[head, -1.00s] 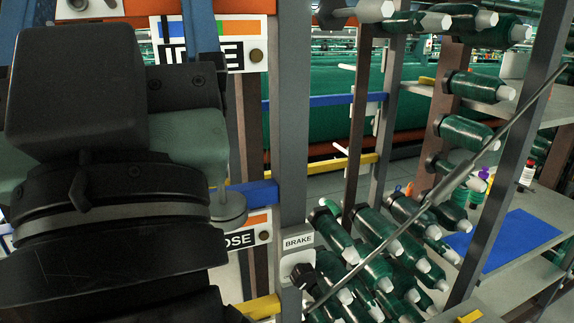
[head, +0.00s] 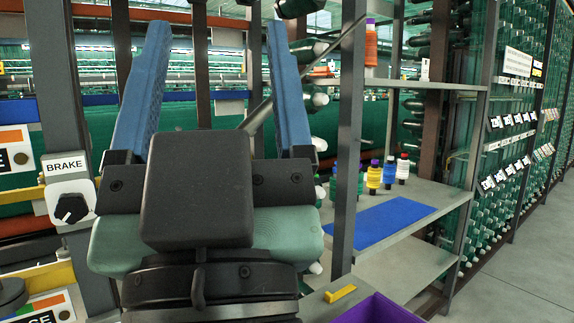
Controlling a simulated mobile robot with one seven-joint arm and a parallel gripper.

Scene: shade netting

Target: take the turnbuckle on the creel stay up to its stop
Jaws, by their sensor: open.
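The creel stay (head: 338,44) is a thin dark rod that slants from upper right down to lower left in the head view. It passes behind the right finger of my gripper (head: 217,65). A thicker dark length of it (head: 257,116) shows between the fingers, just above the palm; I cannot tell whether this is the turnbuckle. The stay's lower end is hidden behind my gripper. My gripper is open and empty, with its two blue fingers wide apart and pointing up and away. I cannot tell its distance from the stay.
A grey upright post (head: 346,140) stands right of my gripper. A BRAKE box with a black knob (head: 70,205) is at left. Shelves at right hold a blue mat (head: 378,225) and several thread spools (head: 374,177). A purple bin (head: 380,310) is at lower right. Floor is clear far right.

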